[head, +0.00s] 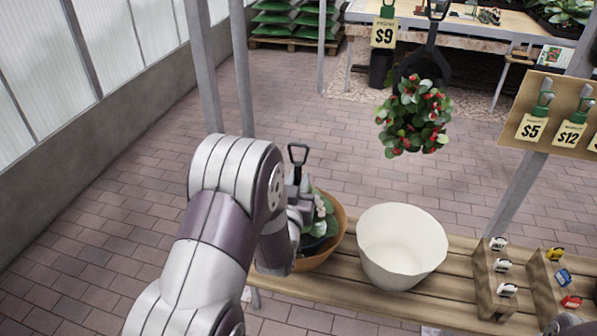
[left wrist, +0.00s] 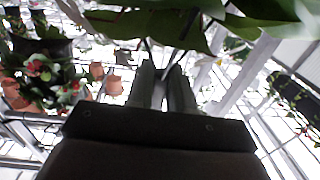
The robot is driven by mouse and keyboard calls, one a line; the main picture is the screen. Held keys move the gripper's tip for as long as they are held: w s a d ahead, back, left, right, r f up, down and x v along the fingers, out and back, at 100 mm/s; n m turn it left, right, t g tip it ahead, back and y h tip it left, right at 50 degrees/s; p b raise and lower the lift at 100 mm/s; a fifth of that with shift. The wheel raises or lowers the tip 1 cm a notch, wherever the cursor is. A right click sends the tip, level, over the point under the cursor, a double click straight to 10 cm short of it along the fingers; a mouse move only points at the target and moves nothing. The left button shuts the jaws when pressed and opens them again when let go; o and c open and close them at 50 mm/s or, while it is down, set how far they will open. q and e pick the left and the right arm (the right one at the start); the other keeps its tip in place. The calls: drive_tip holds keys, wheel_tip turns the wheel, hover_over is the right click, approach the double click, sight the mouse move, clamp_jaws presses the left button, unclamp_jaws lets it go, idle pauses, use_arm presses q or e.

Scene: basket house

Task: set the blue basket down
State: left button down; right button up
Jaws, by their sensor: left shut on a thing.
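My left gripper (head: 304,202) is shut on the dark hanger (head: 298,160) of a potted plant; its fingers also show in the left wrist view (left wrist: 163,88). The plant has green leaves (head: 325,224) and hangs from a dark basket (head: 314,244), whose blue colour I cannot make out. The basket is in or just above a wide orange-brown bowl (head: 338,238) at the left end of the wooden bench (head: 450,300). I cannot tell whether it touches the bowl. My arm hides part of both. My right gripper is not in view.
A white tapered pot (head: 402,245) stands right of the bowl. Small wooden racks (head: 492,280) with coloured items are farther right. A red-flowered hanging basket (head: 414,115) hangs beyond the bench. A grey post (head: 243,75) rises behind my arm. Brick floor lies open at left.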

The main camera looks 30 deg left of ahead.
use_arm(q)
drive_tip(key=shift+w+f, duration=0.15)
drive_tip(key=shift+f, duration=0.35)
drive_tip(key=shift+f, duration=0.1)
drive_tip(key=c, duration=1)
unclamp_jaws()
drive_tip(key=shift+f, duration=0.1)
